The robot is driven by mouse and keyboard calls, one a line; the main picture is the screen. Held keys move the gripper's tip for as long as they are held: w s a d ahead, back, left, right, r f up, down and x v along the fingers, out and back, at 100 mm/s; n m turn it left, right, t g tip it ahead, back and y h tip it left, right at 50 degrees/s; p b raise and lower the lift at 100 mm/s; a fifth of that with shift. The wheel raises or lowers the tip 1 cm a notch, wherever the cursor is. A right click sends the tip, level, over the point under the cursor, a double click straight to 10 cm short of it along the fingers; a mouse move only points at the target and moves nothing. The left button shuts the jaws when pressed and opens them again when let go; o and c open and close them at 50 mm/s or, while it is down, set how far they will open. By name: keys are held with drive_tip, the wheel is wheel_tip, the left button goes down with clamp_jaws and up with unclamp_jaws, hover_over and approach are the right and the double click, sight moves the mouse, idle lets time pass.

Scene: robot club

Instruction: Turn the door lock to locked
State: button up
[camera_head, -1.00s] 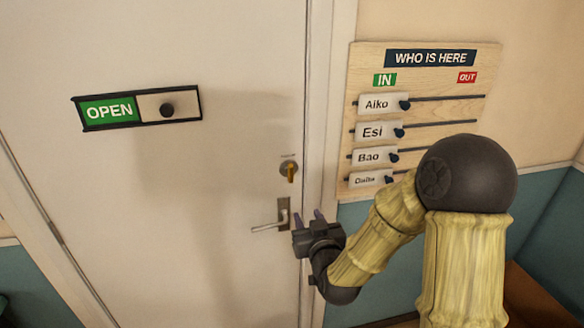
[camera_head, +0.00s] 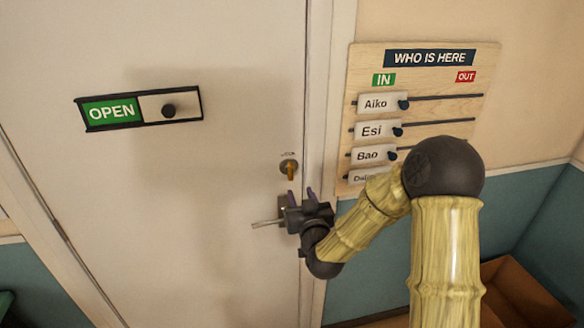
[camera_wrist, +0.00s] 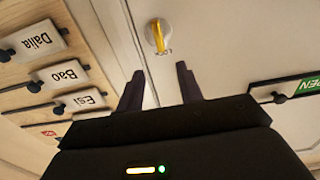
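The door lock (camera_head: 289,167) is a round metal plate with a yellow-orange thumb turn, set in the white door (camera_head: 230,230) above the lever handle (camera_head: 266,223). The turn looks roughly upright in the head view. In the wrist view the lock (camera_wrist: 159,37) lies ahead of the fingers, its yellow turn pointing along the picture's height. My gripper (camera_head: 302,196) is just below the lock, fingers pointing up toward it. In the wrist view my gripper (camera_wrist: 160,88) has its two fingers apart with nothing between them. The fingertips appear short of the turn. My gripper hides part of the handle's plate.
An OPEN slider sign (camera_head: 138,108) is on the door at left. A WHO IS HERE board (camera_head: 425,75) with name sliders hangs right of the door frame (camera_head: 327,120). A brown box (camera_head: 520,295) stands low at the right. The door around the lock is clear.

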sight(291, 170)
drive_tip(key=p+x, duration=0.4)
drive_tip(key=x, duration=0.8)
drive_tip(key=shift+f, duration=0.1)
clamp_jaws()
